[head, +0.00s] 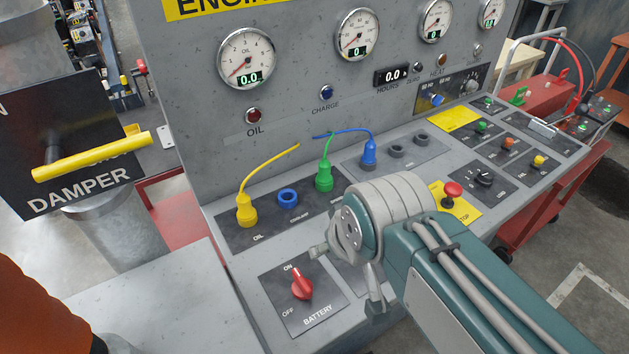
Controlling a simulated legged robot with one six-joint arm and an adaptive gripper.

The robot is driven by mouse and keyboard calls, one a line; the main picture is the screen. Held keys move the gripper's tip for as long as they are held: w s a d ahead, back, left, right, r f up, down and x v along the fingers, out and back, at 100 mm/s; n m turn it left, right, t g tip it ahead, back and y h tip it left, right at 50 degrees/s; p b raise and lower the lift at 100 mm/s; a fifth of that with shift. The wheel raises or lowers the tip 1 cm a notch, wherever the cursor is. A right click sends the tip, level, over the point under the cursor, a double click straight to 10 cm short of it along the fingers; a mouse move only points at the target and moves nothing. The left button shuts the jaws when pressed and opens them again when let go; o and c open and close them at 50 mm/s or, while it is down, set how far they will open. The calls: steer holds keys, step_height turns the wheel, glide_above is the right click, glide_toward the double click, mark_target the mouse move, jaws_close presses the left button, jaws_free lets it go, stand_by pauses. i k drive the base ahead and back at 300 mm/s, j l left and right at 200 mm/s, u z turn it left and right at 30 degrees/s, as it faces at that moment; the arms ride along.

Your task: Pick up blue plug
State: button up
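The blue plug (369,153) stands upright on the console, at the left end of a dark plate with two empty dark sockets (397,151) to its right. Its blue cable arcs left toward the top of the green plug (324,176). An empty blue-ringed socket (288,197) marked COOLANT sits between the yellow plug (245,211) and the green plug. My gripper (347,276) is in front of the console, below the blue plug in the picture and apart from it. Its fingers are only partly seen, and their opening is unclear.
The red battery switch (302,288) is close to my gripper's left. A red stop button (452,191) stands to its right. The gauge panel (300,90) rises behind the plugs. A yellow damper handle (92,156) juts out at the left.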

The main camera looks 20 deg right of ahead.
mark_target(368, 157)
steer(key=l+u, duration=0.15)
steer(key=l, duration=0.3)
steer(key=k+l+u, duration=0.1)
steer(key=l, duration=0.3)
steer(key=l+u, duration=0.15)
steer(key=l, duration=0.25)
steer(key=k, duration=0.05)
